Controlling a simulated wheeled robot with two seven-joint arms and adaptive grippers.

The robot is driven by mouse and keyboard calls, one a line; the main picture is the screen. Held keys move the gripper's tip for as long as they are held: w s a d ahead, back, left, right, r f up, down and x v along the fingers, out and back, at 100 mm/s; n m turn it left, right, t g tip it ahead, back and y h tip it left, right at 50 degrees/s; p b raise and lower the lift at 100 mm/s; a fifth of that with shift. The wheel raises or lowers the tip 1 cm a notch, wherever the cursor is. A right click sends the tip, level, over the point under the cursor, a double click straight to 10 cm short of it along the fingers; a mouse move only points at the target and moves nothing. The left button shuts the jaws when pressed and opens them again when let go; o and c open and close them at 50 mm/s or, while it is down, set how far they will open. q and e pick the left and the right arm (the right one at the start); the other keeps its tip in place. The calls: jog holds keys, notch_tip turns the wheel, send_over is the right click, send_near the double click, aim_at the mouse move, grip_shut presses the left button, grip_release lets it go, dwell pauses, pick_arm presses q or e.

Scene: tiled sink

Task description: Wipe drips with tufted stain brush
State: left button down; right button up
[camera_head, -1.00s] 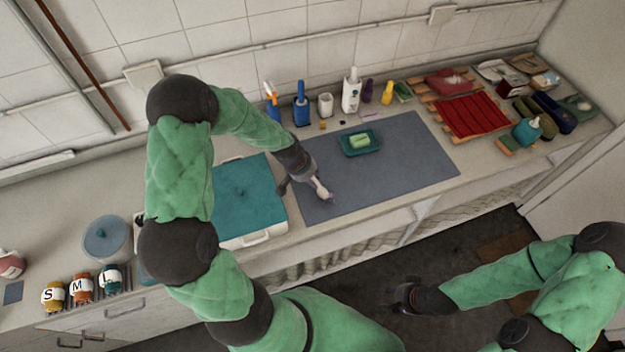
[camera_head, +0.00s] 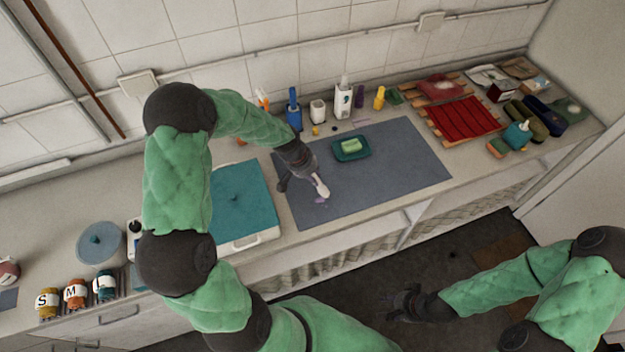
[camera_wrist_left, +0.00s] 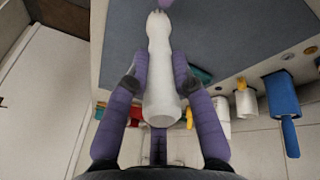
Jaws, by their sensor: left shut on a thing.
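My left gripper (camera_head: 309,176) is shut on a white-handled brush (camera_head: 320,186) above the grey mat, near the mat's left part. In the left wrist view, the brush's handle (camera_wrist_left: 160,80) stands between the purple fingers, its tip towards the top edge. A purple mark (camera_head: 321,200) shows on the grey mat (camera_head: 400,165) just below the brush tip. Whether the tip touches the mat is not clear. My right gripper (camera_head: 402,304) hangs over the dark floor, away from the counter; its fingers are too dark to read.
A teal dish with green soap (camera_head: 350,148) sits on the mat, right of the brush. A teal-topped box (camera_head: 243,205) stands left of the mat. Bottles (camera_head: 343,100) line the back, and a red cloth (camera_head: 462,120) lies on a rack to the right. The mat's right side is clear.

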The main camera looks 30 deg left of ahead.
aim_at(314, 175)
pick_arm(q)
jog(key=shift+r, duration=0.65)
notch_tip(314, 175, up, 2)
jog(key=shift+w+r+p, duration=0.1)
jog(key=shift+w+p, duration=0.05)
jog(key=shift+p, duration=0.7)
jog(key=shift+r+p, duration=0.4)
jog(key=shift+r, duration=0.4)
jog(key=shift+f, duration=0.1)
jog(key=shift+s+d+f+b, duration=0.35)
jog(key=shift+s+d+f, duration=0.05)
jog(key=shift+s, duration=0.1)
